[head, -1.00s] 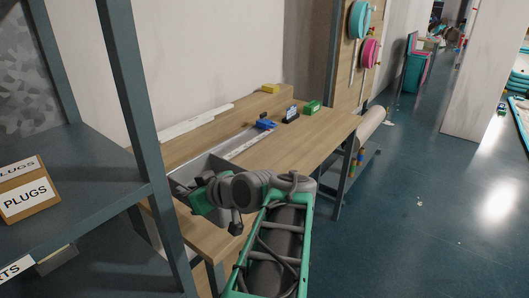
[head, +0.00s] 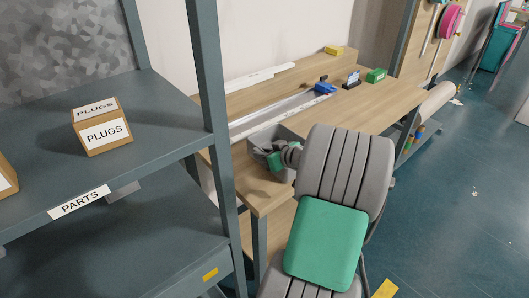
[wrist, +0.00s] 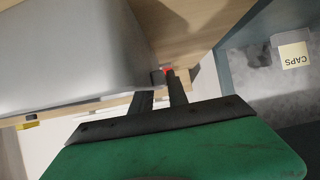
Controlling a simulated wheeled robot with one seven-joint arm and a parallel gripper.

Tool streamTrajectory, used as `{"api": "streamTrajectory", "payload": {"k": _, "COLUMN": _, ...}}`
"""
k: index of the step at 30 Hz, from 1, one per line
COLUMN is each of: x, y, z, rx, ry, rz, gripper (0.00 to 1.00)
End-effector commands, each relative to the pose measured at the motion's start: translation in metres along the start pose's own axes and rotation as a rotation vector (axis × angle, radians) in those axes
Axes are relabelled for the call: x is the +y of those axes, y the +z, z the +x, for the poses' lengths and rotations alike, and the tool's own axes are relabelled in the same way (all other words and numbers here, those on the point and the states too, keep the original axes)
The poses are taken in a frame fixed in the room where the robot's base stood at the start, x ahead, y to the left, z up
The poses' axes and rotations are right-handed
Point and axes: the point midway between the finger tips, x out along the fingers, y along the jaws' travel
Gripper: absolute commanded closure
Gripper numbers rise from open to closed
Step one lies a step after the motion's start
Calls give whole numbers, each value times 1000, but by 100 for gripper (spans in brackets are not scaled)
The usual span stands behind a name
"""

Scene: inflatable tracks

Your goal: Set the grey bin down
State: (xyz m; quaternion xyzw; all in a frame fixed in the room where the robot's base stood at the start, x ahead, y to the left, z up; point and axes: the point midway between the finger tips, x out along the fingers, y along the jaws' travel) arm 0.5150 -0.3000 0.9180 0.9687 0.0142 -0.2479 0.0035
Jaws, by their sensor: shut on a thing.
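The grey bin (head: 262,134) is at the near left end of the wooden workbench (head: 345,117), partly hidden behind my arm. In the wrist view the bin's smooth grey wall (wrist: 70,45) fills the upper left. My gripper (head: 268,157) is at the bin's near side. In the wrist view my gripper (wrist: 164,78) has its two dark fingers close together at the bin's lower right edge, shut on it. The bin's underside is hidden in the head view, so I cannot tell whether it touches the bench top.
A grey shelf rack (head: 150,130) with a PLUGS box (head: 101,127) stands close on the left. A blue item (head: 325,88), a green box (head: 376,75) and a yellow block (head: 334,50) lie farther back on the bench. Its right part is clear.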

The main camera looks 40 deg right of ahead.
Motion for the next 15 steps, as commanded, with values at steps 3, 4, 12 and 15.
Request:
{"api": "streamTrajectory", "payload": {"k": 3, "x": 1, "y": -1, "z": -1, "rx": 2, "ry": 2, "rz": -2, "gripper": 100}}
{"api": "streamTrajectory", "payload": {"k": 4, "x": 1, "y": -1, "z": -1, "rx": 2, "ry": 2, "rz": -2, "gripper": 100}}
{"api": "streamTrajectory", "payload": {"k": 12, "x": 0, "y": 1, "z": 0, "rx": 1, "ry": 1, "rz": 0, "gripper": 70}}
{"api": "streamTrajectory", "payload": {"k": 15, "x": 0, "y": 1, "z": 0, "rx": 1, "ry": 1, "rz": 0, "gripper": 62}}
